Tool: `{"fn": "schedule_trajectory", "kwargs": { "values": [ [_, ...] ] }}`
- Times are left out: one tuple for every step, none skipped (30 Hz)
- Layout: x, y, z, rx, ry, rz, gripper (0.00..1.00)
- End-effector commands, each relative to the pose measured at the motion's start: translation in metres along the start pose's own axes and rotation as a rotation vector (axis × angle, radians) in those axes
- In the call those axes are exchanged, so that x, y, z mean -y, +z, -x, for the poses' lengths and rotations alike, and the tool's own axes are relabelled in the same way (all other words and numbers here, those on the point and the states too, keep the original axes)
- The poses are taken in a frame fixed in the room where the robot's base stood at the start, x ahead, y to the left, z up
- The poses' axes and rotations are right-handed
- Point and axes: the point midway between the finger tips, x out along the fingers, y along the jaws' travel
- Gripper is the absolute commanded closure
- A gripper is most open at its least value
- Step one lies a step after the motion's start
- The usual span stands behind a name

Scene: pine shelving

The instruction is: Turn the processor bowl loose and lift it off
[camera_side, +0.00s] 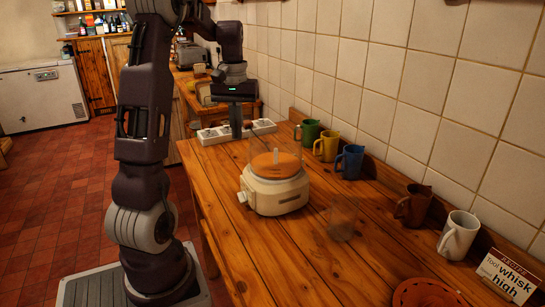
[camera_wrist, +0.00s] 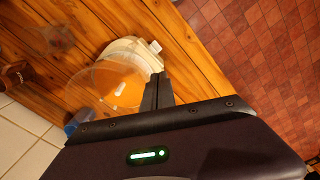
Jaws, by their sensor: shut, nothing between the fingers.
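The food processor has a cream base (camera_side: 276,200) that stands upright on the wooden counter. Its clear bowl (camera_side: 262,158) is faint, with an orange disc showing through or on it and a pale stem at the centre. In the wrist view the bowl (camera_wrist: 84,90) looks like a clear round rim over the cream base (camera_wrist: 128,46). My gripper (camera_side: 236,136) points down, above and behind the processor to its left, apart from it. The fingers (camera_wrist: 157,92) are shut and empty. Whether the bowl is locked cannot be told.
Green (camera_side: 308,133), yellow (camera_side: 327,146) and blue (camera_side: 350,161) mugs line the tiled wall. A clear glass (camera_side: 341,223) stands right of the processor.

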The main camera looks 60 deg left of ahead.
Motion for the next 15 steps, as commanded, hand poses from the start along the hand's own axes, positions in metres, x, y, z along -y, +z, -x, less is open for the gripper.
{"fn": "schedule_trajectory", "kwargs": {
  "values": [
    [0.0, 0.0, 0.0, 0.0, 0.0, 0.0, 1.0],
    [0.0, 0.0, 0.0, 0.0, 0.0, 0.0, 1.0],
    [0.0, 0.0, 0.0, 0.0, 0.0, 0.0, 1.0],
    [0.0, 0.0, 0.0, 0.0, 0.0, 0.0, 1.0],
    [0.0, 0.0, 0.0, 0.0, 0.0, 0.0, 1.0],
    [0.0, 0.0, -0.001, 0.001, 0.0, 0.0, 1.0],
    [0.0, 0.0, -0.003, 0.002, 0.0, 0.0, 1.0],
    [0.0, 0.0, -0.005, 0.002, 0.0, 0.0, 1.0],
    [0.0, 0.0, -0.007, 0.002, 0.0, 0.0, 1.0],
    [0.0, 0.0, -0.009, 0.002, 0.0, 0.0, 1.0],
    [0.0, 0.0, -0.011, 0.002, 0.0, 0.0, 1.0],
    [0.0, 0.0, -0.014, 0.002, 0.0, 0.0, 1.0],
    [0.0, 0.0, -0.016, 0.002, 0.0, 0.0, 1.0],
    [0.0, 0.001, -0.018, 0.002, 0.0, 0.0, 1.0],
    [0.0, 0.0, -0.021, 0.003, 0.0, 0.0, 1.0]
  ]
}}
